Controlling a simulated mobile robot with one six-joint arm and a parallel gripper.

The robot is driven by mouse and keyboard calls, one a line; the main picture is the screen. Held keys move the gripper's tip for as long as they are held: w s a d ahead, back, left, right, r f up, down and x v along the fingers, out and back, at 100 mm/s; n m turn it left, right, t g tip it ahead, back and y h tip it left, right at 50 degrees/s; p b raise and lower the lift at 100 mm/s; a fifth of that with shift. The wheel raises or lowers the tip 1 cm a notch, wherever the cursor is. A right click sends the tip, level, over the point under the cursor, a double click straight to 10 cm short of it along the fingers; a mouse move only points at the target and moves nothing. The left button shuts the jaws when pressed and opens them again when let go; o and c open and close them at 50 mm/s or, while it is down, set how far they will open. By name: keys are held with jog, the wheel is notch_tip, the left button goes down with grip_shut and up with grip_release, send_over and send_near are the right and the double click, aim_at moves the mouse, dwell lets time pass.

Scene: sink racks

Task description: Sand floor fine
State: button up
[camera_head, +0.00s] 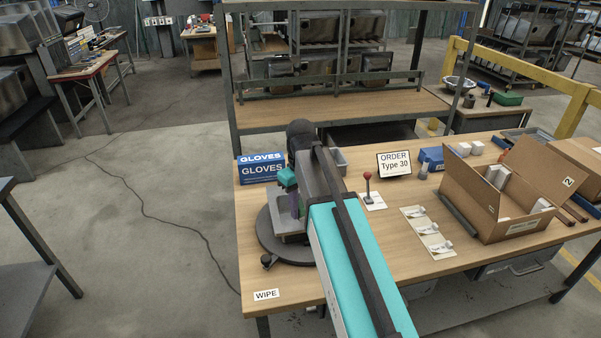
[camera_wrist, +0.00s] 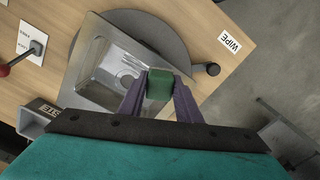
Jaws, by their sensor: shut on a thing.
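A steel sink (camera_wrist: 93,72) sits on a dark round turntable (camera_wrist: 165,32) on the wooden bench, its basin and round drain facing up. The turntable also shows in the head view (camera_head: 264,236), with the sink (camera_head: 290,225) largely covered by my arm. My gripper (camera_wrist: 160,82), with purple fingers, is shut on a small green block (camera_wrist: 160,84). The block appears over the lower right part of the basin in the wrist view. I cannot tell whether it touches the sink.
A GLOVES box (camera_head: 261,169) stands behind the turntable. A red-knobbed lever (camera_head: 368,178), an ORDER Type 30 sign (camera_head: 394,164), a card with several small white parts (camera_head: 428,233) and an open carton (camera_head: 485,209) lie to the right. A WIPE label (camera_head: 266,295) marks the near left corner.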

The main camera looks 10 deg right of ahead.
jog(key=w+r+m+p, duration=0.3)
jog(key=r+m+p, duration=0.2)
jog(key=r+p, duration=0.3)
jog(key=shift+w+r+p, duration=0.35)
jog(key=shift+r+p, duration=0.05)
jog(key=shift+p, duration=0.5)
jog(key=shift+f, duration=0.15)
jog(key=shift+f+b, duration=1.65)
jog(key=shift+f, duration=0.75)
